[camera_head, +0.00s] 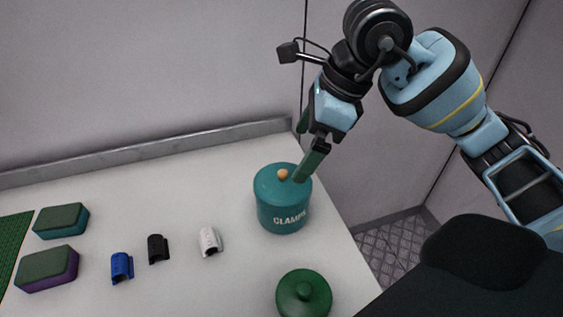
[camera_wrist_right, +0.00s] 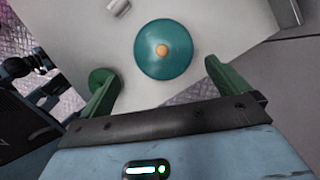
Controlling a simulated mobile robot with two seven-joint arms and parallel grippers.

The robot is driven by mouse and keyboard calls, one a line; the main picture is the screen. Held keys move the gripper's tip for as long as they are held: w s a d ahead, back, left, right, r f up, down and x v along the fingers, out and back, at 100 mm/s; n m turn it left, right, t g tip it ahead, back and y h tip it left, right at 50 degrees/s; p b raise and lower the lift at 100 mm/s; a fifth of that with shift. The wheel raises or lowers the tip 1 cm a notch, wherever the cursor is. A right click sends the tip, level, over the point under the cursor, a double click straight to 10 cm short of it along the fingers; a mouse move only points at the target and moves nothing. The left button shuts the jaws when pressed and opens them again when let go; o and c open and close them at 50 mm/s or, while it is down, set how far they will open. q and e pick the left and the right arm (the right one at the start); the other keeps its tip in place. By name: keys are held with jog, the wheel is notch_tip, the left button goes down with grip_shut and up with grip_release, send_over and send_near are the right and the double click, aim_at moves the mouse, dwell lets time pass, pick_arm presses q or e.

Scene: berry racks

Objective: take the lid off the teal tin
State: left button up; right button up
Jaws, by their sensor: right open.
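The teal tin (camera_head: 283,212) stands upright on the white table, with lettering on its front. Its teal lid (camera_head: 268,183) is on top, with a small orange knob (camera_head: 282,174). In the right wrist view the lid (camera_wrist_right: 150,60) is seen from above, with the knob (camera_wrist_right: 162,50) near its middle. My right gripper (camera_head: 308,150) is above the tin, its green fingers pointing down. In the wrist view its fingers (camera_wrist_right: 160,82) are spread apart with nothing between them, and the lid lies beyond the fingertips. My left gripper is not in view.
A dark green lidded pot (camera_head: 303,296) stands in front of the tin. White (camera_head: 210,241), black (camera_head: 158,249) and blue (camera_head: 121,267) clamps lie to the left. Two sponge-like blocks (camera_head: 47,268) and a green mat (camera_head: 10,240) are at far left. A raised edge (camera_head: 150,152) runs along the back.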

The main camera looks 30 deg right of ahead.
aim_at(286, 172)
jog(key=shift+x, duration=3.9)
jog(key=shift+w+d, duration=0.15)
jog(key=shift+c, duration=0.4)
